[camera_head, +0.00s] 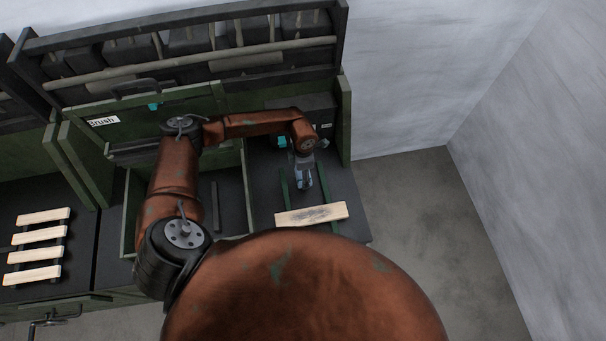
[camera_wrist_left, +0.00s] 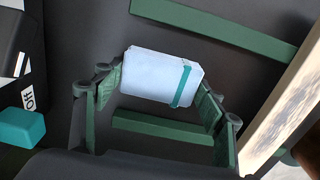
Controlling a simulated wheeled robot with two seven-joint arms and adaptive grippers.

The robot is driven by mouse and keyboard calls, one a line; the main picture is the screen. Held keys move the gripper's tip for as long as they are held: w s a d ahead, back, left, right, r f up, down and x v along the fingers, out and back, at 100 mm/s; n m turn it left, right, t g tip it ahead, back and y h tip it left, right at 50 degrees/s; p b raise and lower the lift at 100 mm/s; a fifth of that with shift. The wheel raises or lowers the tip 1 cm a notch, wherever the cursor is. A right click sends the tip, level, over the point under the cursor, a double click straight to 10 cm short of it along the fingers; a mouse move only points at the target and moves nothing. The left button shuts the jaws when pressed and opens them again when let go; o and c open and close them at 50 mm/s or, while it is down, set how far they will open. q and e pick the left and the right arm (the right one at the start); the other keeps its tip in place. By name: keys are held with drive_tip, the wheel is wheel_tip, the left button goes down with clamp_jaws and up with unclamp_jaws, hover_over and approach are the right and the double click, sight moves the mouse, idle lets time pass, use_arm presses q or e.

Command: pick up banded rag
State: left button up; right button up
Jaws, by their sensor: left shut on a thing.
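The banded rag (camera_wrist_left: 150,78) is a pale blue-white folded cloth with a teal band near its right end, seen in the left wrist view. My left gripper (camera_wrist_left: 160,92) is shut on it, with one green-padded finger at each end of the rag. In the head view my left gripper (camera_head: 304,180) points down over the dark bench top, just behind a pale wooden board. The rag is too small there to make out clearly. My right gripper does not show in either view.
Green strips (camera_wrist_left: 160,128) lie beside and under the gripper. The wooden board (camera_head: 310,214) is close by. A teal block (camera_wrist_left: 20,127) and a box labelled "Off" are at left. A green-walled bin (camera_head: 246,190) and a slatted wooden piece (camera_head: 36,234) stand further left.

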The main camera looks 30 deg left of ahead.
use_arm(q)
drive_tip(key=shift+r, duration=0.45)
wheel_tip(320, 180, up, 2)
drive_tip(key=shift+w+r, duration=0.1)
drive_tip(key=s+r, duration=0.1)
drive_tip(key=r, duration=0.1)
drive_tip(key=s+r, duration=0.4)
drive_tip(key=shift+d, duration=0.4)
drive_tip(key=s+d+r, duration=0.1)
drive_tip(key=s+r, duration=0.3)
drive_tip(key=s, duration=0.5)
drive_tip(key=shift+d, duration=0.25)
drive_tip(key=o, duration=0.5)
drive_tip(key=c, duration=0.5)
